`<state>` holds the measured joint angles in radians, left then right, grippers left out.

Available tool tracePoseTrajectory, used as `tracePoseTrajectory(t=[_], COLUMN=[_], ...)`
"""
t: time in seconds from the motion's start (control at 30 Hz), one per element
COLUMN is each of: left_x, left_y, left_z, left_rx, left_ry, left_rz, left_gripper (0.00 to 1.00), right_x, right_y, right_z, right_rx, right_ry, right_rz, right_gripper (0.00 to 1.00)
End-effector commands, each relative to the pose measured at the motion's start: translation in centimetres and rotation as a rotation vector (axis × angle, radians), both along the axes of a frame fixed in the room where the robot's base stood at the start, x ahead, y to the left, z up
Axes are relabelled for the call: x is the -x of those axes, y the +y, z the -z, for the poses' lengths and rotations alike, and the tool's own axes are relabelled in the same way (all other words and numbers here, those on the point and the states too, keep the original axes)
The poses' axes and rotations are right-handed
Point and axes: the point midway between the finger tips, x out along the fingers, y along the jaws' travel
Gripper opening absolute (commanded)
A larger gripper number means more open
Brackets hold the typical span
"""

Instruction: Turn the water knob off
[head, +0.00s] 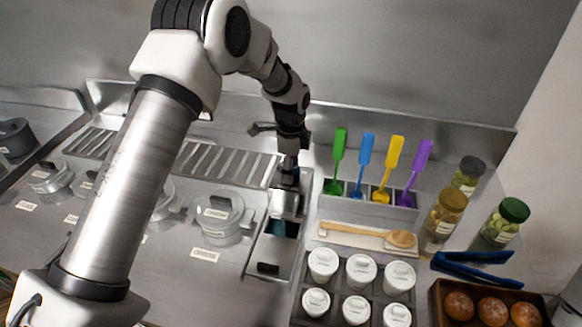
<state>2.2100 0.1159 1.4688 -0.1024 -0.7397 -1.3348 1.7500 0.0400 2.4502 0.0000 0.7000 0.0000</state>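The finger gap is too small and hidden to judge. My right gripper is not in view.
A holder with green, blue, yellow and purple spatulas (366,150) stands close right of the gripper. A wooden spoon (370,234), white-lidded containers (361,270), jars (446,212) and blue tongs (473,265) lie further right. A lidded metal pot (216,215) is left.

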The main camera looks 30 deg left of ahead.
Motion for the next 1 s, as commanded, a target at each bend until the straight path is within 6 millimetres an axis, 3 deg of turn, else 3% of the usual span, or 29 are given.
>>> tracePoseTrajectory(t=[0.03,0.07,0.1,0.63,1.0], left_x=[0.0,0.0,0.1,0.2,0.3], left_y=[0.0,0.0,0.0,0.0,-0.1], left_z=[0.0,0.0,0.1,0.3,0.3], left_rx=[0.000,0.000,0.001,0.001,0.000], left_ry=[0.001,0.001,0.002,0.009,0.013], left_rz=[0.000,0.000,0.000,-0.052,-0.301], left_gripper=[0.26,0.15,0.12,0.12,0.12], right_x=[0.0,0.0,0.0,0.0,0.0], right_y=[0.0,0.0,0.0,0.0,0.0], right_z=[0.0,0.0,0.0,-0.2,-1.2], right_rx=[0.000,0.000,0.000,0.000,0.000], right_ry=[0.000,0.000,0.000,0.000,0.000], right_rz=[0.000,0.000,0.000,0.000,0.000], right_gripper=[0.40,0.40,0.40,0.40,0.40])
